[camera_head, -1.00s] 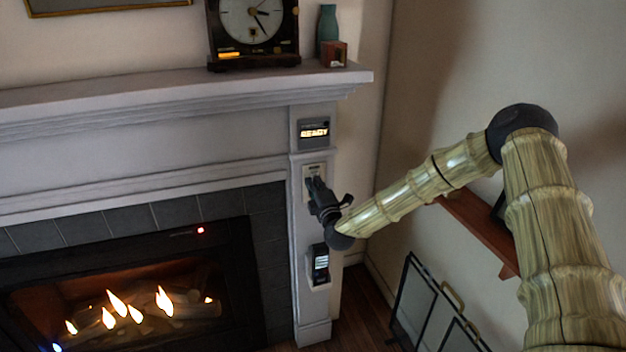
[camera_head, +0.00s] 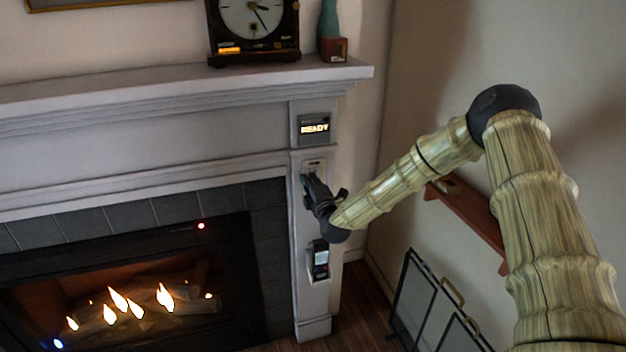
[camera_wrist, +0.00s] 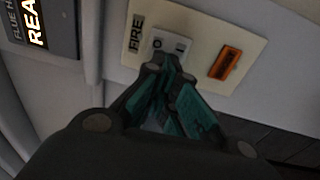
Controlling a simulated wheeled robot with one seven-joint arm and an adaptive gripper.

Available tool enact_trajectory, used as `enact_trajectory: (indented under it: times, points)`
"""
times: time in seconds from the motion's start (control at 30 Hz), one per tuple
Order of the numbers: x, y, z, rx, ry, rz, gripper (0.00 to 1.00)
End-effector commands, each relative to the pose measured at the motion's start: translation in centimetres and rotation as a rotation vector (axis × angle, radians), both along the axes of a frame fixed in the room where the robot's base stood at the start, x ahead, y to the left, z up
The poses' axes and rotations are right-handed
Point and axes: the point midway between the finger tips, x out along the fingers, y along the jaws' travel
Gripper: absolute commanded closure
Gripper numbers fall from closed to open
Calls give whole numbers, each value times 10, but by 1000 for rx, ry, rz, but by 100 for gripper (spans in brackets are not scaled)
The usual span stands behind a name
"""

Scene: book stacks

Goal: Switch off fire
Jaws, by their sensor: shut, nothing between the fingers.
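The gas fire (camera_head: 130,300) burns with several flames in the black fireplace at the lower left of the head view. A red light (camera_head: 200,226) glows on its frame. The fire switch plate (camera_head: 314,166) is on the white pillar right of the fireplace. In the wrist view the plate (camera_wrist: 200,30) carries the label "FIRE", a pale rocker switch (camera_wrist: 172,46) and an orange lamp (camera_wrist: 225,63). My gripper (camera_head: 310,180) is shut and empty, with its fingertips (camera_wrist: 160,66) at the rocker's lower edge. They partly hide the rocker, and I cannot tell whether they touch it.
A "READY" display (camera_head: 314,128) sits above the switch plate. A remote in a holder (camera_head: 319,260) is below my gripper. The mantel (camera_head: 180,95) juts out above, with a clock (camera_head: 254,30). A fire screen (camera_head: 430,305) stands at the lower right, under a wooden shelf (camera_head: 470,220).

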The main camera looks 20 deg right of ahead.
Motion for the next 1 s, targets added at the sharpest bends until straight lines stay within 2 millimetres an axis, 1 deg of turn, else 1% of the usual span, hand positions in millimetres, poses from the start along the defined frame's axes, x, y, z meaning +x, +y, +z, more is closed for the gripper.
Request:
enact_trajectory:
  times: [0.03, 0.23, 0.5, 1.0]
  points:
    - [0, 3, -1, -5, 5, 5, 100]
    - [2, 4, -2, -5, 27, 8, 100]
    - [4, 1, 0, -8, 52, 3, 100]
    - [11, -10, 15, -18, 96, -13, 100]
